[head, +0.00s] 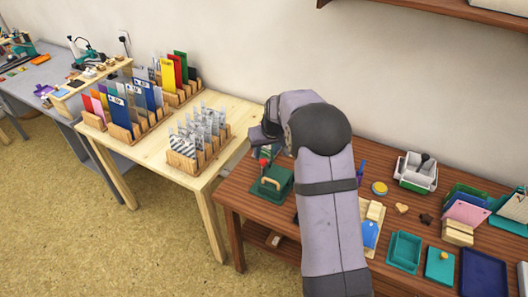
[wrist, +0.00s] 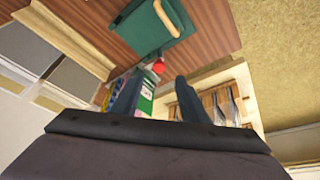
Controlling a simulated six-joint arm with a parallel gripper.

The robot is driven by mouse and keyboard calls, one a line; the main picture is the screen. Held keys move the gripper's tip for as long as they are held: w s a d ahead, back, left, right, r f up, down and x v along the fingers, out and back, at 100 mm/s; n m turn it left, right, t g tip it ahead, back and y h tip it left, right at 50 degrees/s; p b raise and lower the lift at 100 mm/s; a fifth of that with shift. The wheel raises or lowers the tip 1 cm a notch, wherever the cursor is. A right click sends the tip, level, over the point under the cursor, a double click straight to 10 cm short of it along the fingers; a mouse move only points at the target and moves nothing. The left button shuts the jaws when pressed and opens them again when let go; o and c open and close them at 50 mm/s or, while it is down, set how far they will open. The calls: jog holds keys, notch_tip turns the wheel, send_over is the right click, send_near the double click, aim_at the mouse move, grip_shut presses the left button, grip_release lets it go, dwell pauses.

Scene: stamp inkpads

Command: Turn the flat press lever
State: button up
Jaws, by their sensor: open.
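The flat press looks like a green slab (head: 271,183) with a pale wooden handle (head: 270,183), at the left end of the brown table. The slab (wrist: 143,32) and handle (wrist: 167,17) also show at the top of the wrist view. A red knob (head: 264,162), probably the lever's end, shows behind the handle. In the wrist view the red knob (wrist: 158,67) appears just beyond and between the fingertips of my gripper (wrist: 158,78). My gripper is open and I see nothing held. Whether a finger touches the knob I cannot tell. My arm hides part of the table.
A pale wooden table (head: 229,108) with card racks (head: 187,160) stands left of the brown table (head: 237,189). Right of my arm are a green tray (head: 404,251), a blue tray (head: 483,274) and a white bin (head: 416,172). A wall stands behind.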

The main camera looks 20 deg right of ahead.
aim_at(263, 161)
jog(key=shift+w, duration=0.2)
jog(key=shift+f, duration=0.15)
jog(key=shift+p+x, duration=1.1)
jog(key=shift+x, duration=2.4)
grip_shut()
